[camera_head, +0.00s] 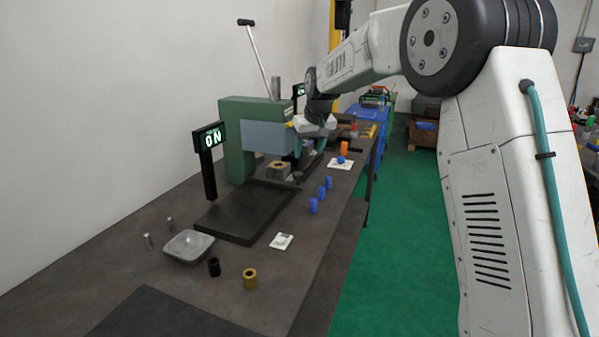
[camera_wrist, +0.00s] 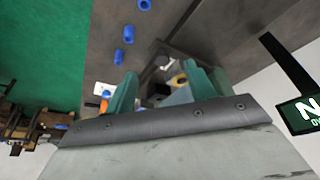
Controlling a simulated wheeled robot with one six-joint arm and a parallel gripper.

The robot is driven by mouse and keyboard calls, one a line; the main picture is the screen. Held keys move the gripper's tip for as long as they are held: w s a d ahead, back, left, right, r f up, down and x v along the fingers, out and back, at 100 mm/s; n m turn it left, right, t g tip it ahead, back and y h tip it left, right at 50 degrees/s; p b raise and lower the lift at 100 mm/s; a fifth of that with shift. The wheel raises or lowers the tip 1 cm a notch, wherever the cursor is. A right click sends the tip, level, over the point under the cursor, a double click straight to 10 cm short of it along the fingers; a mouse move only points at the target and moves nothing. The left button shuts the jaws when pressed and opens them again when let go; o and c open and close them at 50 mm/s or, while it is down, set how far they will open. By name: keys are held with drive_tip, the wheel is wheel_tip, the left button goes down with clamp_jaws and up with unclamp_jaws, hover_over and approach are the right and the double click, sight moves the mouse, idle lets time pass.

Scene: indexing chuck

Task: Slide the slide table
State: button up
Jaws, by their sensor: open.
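A green C-frame machine (camera_head: 235,150) with a grey-blue head block (camera_head: 265,136) stands on the bench. A flat black plate (camera_head: 243,213) lies in front of it. A small block with a gold ring (camera_head: 279,169) sits under the head; the gold ring also shows in the wrist view (camera_wrist: 181,80). I cannot tell for certain which part is the slide table. My gripper (camera_head: 310,147) is beside the head's right end. In the wrist view, its teal fingers (camera_wrist: 165,88) are apart, with nothing visibly held; the block lies beyond them. The arm's end partly hides the machine's far side.
An ON sign (camera_head: 208,138) stands at the plate's left, and a long lever (camera_head: 257,55) rises above the machine. Several blue cylinders (camera_head: 314,205) line the bench's right side. A grey dish (camera_head: 188,246), black cylinder (camera_head: 214,267) and brass cylinder (camera_head: 250,279) stand nearer.

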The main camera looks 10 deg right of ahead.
approach(298, 173)
drive_tip(key=x, duration=0.8)
drive_tip(key=shift+f, duration=0.3)
drive_tip(key=shift+s, duration=0.1)
